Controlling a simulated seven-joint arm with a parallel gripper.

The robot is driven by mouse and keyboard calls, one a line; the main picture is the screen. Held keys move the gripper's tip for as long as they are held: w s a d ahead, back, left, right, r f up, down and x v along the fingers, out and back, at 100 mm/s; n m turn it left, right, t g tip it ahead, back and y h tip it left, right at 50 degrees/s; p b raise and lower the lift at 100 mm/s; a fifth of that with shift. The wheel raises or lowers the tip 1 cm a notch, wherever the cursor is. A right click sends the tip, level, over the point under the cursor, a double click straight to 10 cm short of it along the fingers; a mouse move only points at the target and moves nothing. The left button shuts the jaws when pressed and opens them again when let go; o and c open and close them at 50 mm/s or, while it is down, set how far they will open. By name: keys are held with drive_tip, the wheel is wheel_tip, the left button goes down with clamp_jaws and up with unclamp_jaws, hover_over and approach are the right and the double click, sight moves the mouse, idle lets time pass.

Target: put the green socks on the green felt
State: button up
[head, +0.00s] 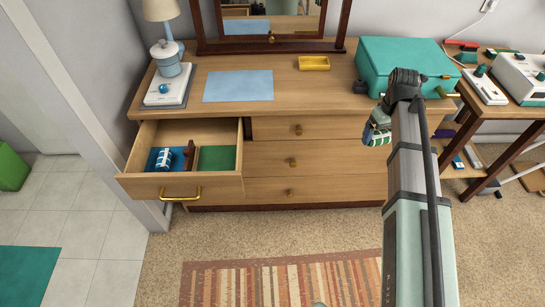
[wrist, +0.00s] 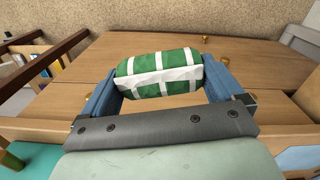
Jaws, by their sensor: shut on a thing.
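The green socks, a rolled green bundle with white bands (wrist: 158,76), are between the two blue fingers of my gripper (wrist: 160,86) in the wrist view. My gripper is shut on them. In the head view the socks (head: 375,134) hang in my gripper (head: 384,121), in front of the dresser's right side and near the teal box. The green felt (head: 217,158) lines the right compartment of the open top-left drawer (head: 190,188). It looks bare and is well to the left of my gripper.
A brown divider (head: 190,156) separates the felt from a blue-lined compartment holding a blue-and-white striped roll (head: 164,159). On the dresser top are a lamp (head: 165,60), blue sheet (head: 238,86), yellow tray (head: 314,63) and teal box (head: 400,62). A side table (head: 500,120) stands right.

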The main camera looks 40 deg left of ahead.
drive_tip(key=s+a+n, duration=0.4)
drive_tip(key=s+a, duration=0.2)
drive_tip(key=a, duration=0.8)
drive_tip(key=n, duration=1.1)
approach(218, 163)
drive_tip(key=shift+f, duration=2.9)
drive_tip(key=shift+f, duration=0.15)
drive_tip(key=o, duration=0.7)
drive_tip(key=shift+c, duration=0.2)
wheel_tip(218, 163, up, 12)
drive_tip(key=shift+r, duration=0.2)
